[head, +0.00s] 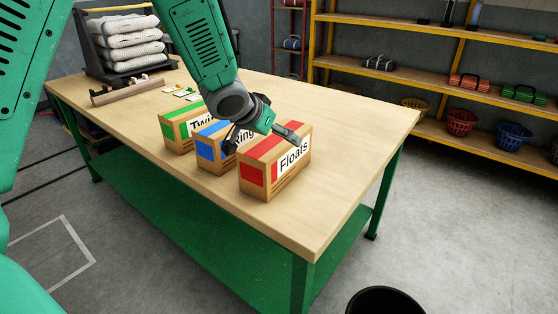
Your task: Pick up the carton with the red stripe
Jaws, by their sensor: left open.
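The carton with the red stripe (254,174), labelled "Floats", stands upright at the right end of a row of three cartons on the workbench. My left gripper (265,136) is open. One finger shows over the top of the red-striped carton, the other in front of the blue-striped carton (205,148). I cannot tell whether either finger touches a carton. The gripper hides part of the blue carton's label. The green-striped carton (171,133), its label partly hidden, stands left of the blue one. My right gripper is not in view.
The wooden workbench (340,130) is clear to the right of the cartons. A rack of folded white nets (130,45) and a wooden bar (128,90) are at the back left. Shelving (430,75) stands behind. A black bin (385,300) is on the floor in front.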

